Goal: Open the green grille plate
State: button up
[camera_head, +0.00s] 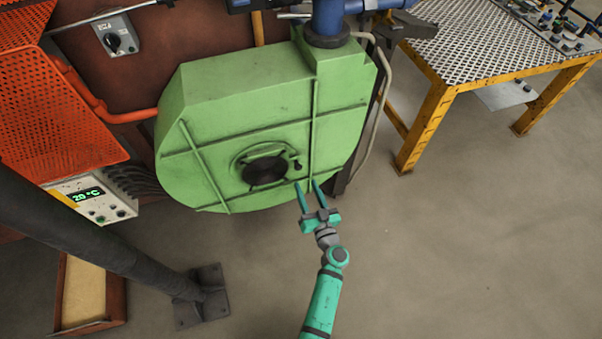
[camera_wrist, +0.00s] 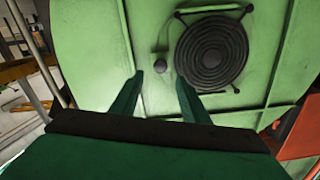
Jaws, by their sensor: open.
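The green plate (camera_head: 245,150) is the front face of a large green housing, with ribs across it. A round dark grille (camera_head: 265,171) sits low in its middle, with a small dark knob (camera_head: 297,164) to its right. My gripper (camera_head: 309,184) is open and empty, just below and right of the grille, its fingers pointing up toward the plate. In the wrist view the grille (camera_wrist: 211,53) is at upper right and the knob (camera_wrist: 161,66) lies just beyond my open fingertips (camera_wrist: 159,77). I cannot tell whether the fingers touch the plate.
A yellow-legged perforated table (camera_head: 490,50) stands at upper right. A dark diagonal post (camera_head: 90,235) crosses lower left, near a temperature box (camera_head: 92,197) and an orange mesh guard (camera_head: 50,110). The floor (camera_head: 450,250) at lower right is clear.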

aim_at(299, 168)
jog(key=x, duration=0.7)
grip_shut()
